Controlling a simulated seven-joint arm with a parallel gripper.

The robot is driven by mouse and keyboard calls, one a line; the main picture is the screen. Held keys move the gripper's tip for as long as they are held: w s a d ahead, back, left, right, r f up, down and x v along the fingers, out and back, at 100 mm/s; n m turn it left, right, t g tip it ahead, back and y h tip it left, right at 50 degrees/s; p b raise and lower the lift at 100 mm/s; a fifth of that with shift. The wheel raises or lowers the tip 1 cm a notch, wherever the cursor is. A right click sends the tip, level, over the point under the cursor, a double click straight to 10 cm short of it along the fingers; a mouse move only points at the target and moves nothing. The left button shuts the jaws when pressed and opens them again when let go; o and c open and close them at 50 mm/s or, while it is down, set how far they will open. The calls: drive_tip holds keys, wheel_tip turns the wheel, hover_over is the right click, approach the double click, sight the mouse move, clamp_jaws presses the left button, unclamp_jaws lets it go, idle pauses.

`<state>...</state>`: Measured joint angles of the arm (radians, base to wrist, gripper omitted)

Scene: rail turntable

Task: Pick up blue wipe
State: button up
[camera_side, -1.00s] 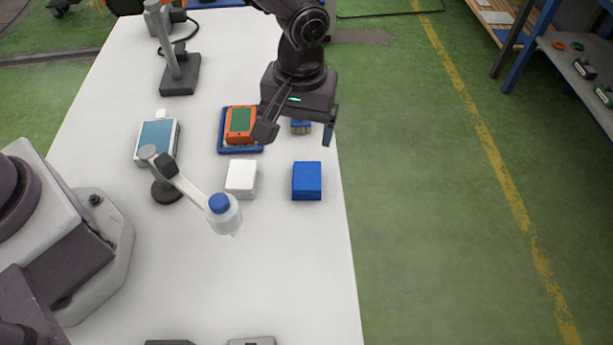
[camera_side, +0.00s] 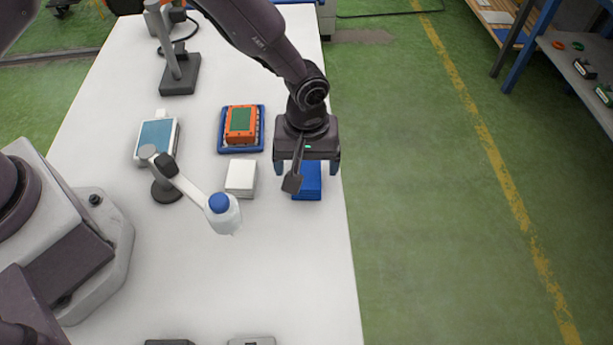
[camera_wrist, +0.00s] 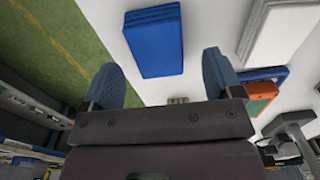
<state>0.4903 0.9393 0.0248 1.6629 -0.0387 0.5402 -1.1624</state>
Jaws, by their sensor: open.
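The blue wipe (camera_side: 313,187) is a folded blue stack on the white table near its right edge. In the side view my gripper (camera_side: 306,168) hangs over it and hides its upper part. In the wrist view the wipe (camera_wrist: 155,42) lies beyond the two fingertips, roughly between their lines. My gripper (camera_wrist: 163,80) is open, with a blue finger on each side and nothing between them. I see no contact with the wipe; the exact height gap is hard to tell.
A white folded stack (camera_side: 241,178) lies just left of the wipe. An orange device (camera_side: 240,122) sits in a blue tray (camera_side: 223,148). The table's front middle is clear.

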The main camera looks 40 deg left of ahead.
sight(306, 173)
drive_tip(key=shift+d+f, duration=0.1)
drive_tip(key=shift+f, duration=1.35)
drive_tip(key=c, duration=1)
wheel_tip(306, 173, up, 10)
drive_tip(key=shift+r, duration=0.1)
drive_tip(key=shift+o, duration=0.4)
